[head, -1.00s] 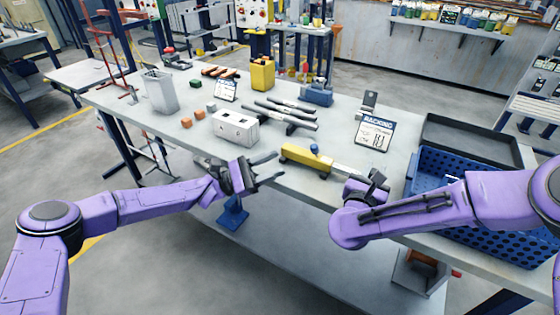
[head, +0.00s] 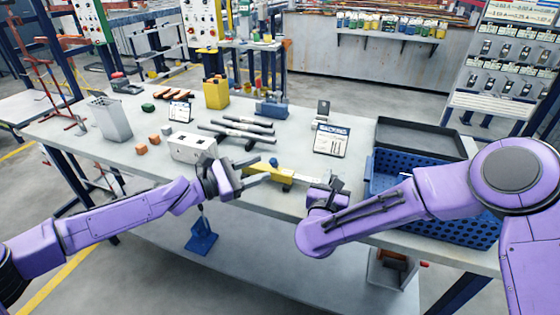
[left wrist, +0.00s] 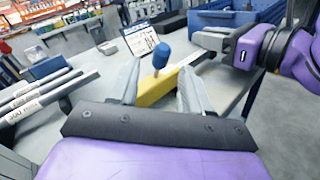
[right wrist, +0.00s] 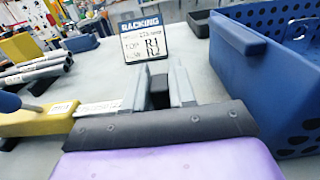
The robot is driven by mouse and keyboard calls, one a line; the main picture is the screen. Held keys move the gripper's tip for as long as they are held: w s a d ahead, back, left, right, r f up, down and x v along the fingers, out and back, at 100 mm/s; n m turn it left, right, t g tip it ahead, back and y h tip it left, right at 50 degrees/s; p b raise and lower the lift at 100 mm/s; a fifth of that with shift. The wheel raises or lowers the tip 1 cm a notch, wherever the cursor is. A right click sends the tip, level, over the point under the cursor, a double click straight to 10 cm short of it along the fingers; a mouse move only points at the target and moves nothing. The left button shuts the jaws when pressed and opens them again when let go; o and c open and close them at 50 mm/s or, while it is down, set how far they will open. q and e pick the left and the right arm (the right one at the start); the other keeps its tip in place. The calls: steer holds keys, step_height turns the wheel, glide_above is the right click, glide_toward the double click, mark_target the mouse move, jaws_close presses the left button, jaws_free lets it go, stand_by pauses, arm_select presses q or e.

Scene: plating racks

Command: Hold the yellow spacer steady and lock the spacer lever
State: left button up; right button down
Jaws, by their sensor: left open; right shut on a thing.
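The yellow spacer (head: 284,179) lies near the table's front edge, with a pale flat bar (head: 308,179) running right from it. A blue knob (head: 274,161) stands up on its lever; it also shows in the left wrist view (left wrist: 161,54). My left gripper (head: 263,167) is open at the spacer's left end. In the left wrist view, its fingers reach either side of the spacer's yellow body (left wrist: 154,90), and the knob stands beyond them. My right gripper (head: 336,184) is shut at the bar's far end; a dark block (right wrist: 159,91) shows between its fingers. The exact contact is unclear.
A blue perforated crate (head: 400,165) and a black tray (head: 420,136) stand at right. A racking card (head: 331,140) stands behind the spacer. Dark rods (head: 243,131) and a white block with holes (head: 187,149) lie left and behind.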

mark_target(280, 174)
arm_select(q)
steer(key=x, duration=0.7)
steer(key=shift+w+d, duration=0.1)
steer(key=shift+d, duration=0.15)
jaws_close()
steer(key=shift+s+a+f+m+h, duration=0.1)
steer(key=shift+s+f+m+h, duration=0.15)
steer(key=shift+m+h, duration=0.35)
steer(key=shift+s+a+m+t+h, duration=0.1)
steer(key=shift+s+m+t+h, duration=0.1)
steer(key=shift+m+h, duration=0.4)
steer(key=shift+s+a+m+t+h, duration=0.1)
steer(key=shift+s+m+h, duration=0.15)
steer(key=shift+m+h, duration=0.35)
jaws_free()
